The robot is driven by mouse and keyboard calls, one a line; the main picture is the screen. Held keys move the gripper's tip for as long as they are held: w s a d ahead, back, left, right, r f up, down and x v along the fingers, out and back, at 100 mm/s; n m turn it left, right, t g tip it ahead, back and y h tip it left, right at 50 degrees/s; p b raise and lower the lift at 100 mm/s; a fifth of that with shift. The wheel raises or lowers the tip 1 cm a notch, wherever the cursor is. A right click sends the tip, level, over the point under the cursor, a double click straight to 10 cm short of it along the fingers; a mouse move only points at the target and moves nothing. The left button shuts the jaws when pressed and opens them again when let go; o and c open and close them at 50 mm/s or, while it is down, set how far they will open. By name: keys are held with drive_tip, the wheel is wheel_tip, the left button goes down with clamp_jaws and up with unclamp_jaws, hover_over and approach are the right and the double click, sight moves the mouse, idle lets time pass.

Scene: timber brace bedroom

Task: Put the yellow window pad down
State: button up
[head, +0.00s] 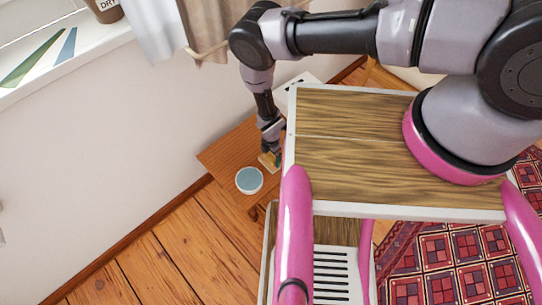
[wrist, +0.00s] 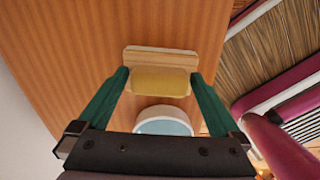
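The yellow window pad (wrist: 160,82) is a yellow block with a pale wooden strip along its far side. It sits between the two green fingers of my gripper (wrist: 160,74), which appear to press on both its ends. In the head view my gripper (head: 271,150) points down over the small wooden table, and the pad (head: 267,161) shows as a small tan piece at its tips. The pad is close to the tabletop (head: 222,157); I cannot tell whether it touches it.
A white bowl with a blue inside (head: 249,180) stands on the table beside the pad; it also shows in the wrist view (wrist: 163,122). The wall (head: 130,130) is behind the table. Bare tabletop lies left of the bowl. My pink-trimmed body is close on the right.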

sight(270, 156)
drive_tip(key=shift+f, duration=0.15)
wheel_tip(270, 156, up, 11)
drive_tip(key=shift+a+f, duration=0.15)
idle(0.4)
drive_tip(key=shift+s, duration=0.1)
